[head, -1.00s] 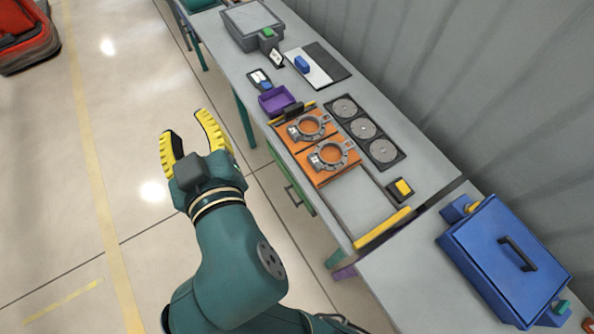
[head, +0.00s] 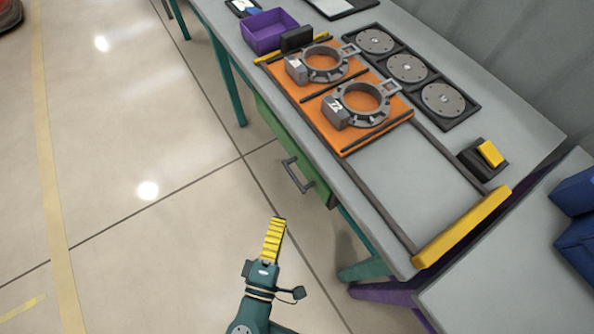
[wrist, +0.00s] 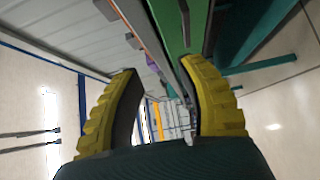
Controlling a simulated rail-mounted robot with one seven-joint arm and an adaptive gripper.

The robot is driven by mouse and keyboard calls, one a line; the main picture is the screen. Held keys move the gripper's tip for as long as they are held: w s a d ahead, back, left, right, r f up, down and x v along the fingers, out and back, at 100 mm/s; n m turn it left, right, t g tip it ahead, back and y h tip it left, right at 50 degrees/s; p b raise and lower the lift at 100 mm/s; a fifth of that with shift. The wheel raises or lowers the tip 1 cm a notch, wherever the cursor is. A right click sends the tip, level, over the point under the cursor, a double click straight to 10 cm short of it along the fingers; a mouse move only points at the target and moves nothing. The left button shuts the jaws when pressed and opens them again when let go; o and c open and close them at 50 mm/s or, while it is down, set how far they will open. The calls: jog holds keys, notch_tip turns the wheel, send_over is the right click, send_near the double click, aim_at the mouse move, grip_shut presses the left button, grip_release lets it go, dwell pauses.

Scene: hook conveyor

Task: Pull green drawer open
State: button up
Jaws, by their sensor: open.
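The green drawer (head: 278,132) sits under the front edge of the workbench, with a dark bar handle (head: 297,175) on its face. It looks shut. My gripper (head: 276,238) is in front of and below the handle in the head view, apart from it, over the floor. In the wrist view my gripper (wrist: 165,95) shows two yellow padded fingers spread apart with nothing held between them. The drawer's green face (wrist: 188,25) shows beyond the fingers there, close to the right finger.
On the bench are orange plates (head: 345,135) with clamp rings, a purple bin (head: 268,32), a dark tray of discs (head: 408,68) and a yellow bar (head: 462,227). Teal bench legs (head: 228,80) stand near the drawer. The floor in front is clear.

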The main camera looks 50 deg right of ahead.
jog(key=b, duration=0.2)
send_near(294, 175)
jog(key=shift+n, duration=0.3)
jog(key=b+x, duration=0.1)
jog(key=x, duration=0.2)
jog(key=b+x, duration=0.1)
jog(key=x, duration=0.2)
jog(key=b+x, duration=0.2)
jog(key=x, duration=0.2)
jog(key=shift+f, duration=0.3)
jog(key=shift+c, duration=0.2)
grip_shut()
